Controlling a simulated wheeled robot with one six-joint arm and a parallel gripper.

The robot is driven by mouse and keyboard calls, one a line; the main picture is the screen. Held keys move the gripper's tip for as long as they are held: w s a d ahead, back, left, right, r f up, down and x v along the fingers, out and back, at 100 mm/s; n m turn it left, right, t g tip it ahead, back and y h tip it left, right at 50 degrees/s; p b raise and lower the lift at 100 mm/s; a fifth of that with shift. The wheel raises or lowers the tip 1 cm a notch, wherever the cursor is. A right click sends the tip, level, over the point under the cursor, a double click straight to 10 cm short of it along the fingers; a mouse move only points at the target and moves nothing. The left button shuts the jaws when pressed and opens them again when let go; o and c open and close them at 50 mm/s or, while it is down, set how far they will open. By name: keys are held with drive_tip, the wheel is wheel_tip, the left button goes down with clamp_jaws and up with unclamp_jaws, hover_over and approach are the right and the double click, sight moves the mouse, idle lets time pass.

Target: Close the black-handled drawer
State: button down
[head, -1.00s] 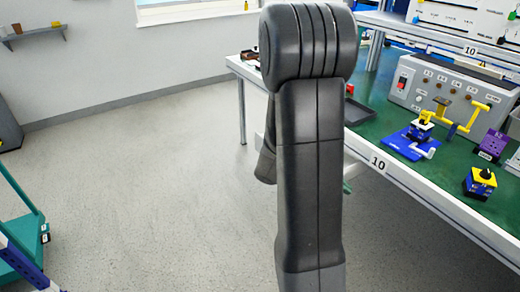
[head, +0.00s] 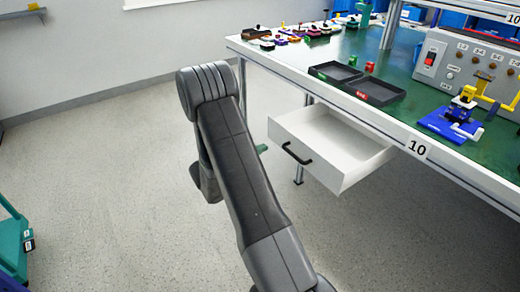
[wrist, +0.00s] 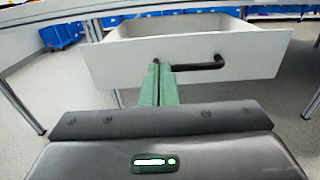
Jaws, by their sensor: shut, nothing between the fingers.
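The white drawer (head: 325,142) hangs under the green-topped workbench and stands pulled out, with its open inside visible. Its black handle (head: 296,153) is on the front panel facing the aisle. In the wrist view the drawer front (wrist: 112,66) lies straight ahead, with the black handle (wrist: 205,65) right of centre. I cannot tell whether the fingertips touch the panel. In the head view my arm hides most of the gripper.
The workbench (head: 415,150) carries black trays (head: 358,83), a blue fixture (head: 450,124) and a grey control box (head: 470,65). A bench leg (wrist: 22,105) stands left of the drawer in the wrist view.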

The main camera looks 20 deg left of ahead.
sight(292, 135)
drive_tip(key=b+x, duration=0.1)
drive_tip(key=x, duration=1)
drive_tip(key=shift+w+d, duration=0.15)
drive_tip(key=b+x, duration=0.4)
drive_tip(key=x, duration=2)
drive_tip(key=shift+w+d, duration=0.15)
drive_tip(key=shift+d, duration=0.05)
drive_tip(key=shift+r, duration=0.25)
drive_tip(key=shift+r, duration=0.1)
drive_tip(key=shift+a+b, duration=0.2)
drive_tip(key=shift+b, duration=0.2)
drive_tip(key=v, duration=0.4)
drive_tip(key=p+v, duration=0.1)
drive_tip(key=v, duration=0.9)
drive_tip(key=shift+f, duration=0.35)
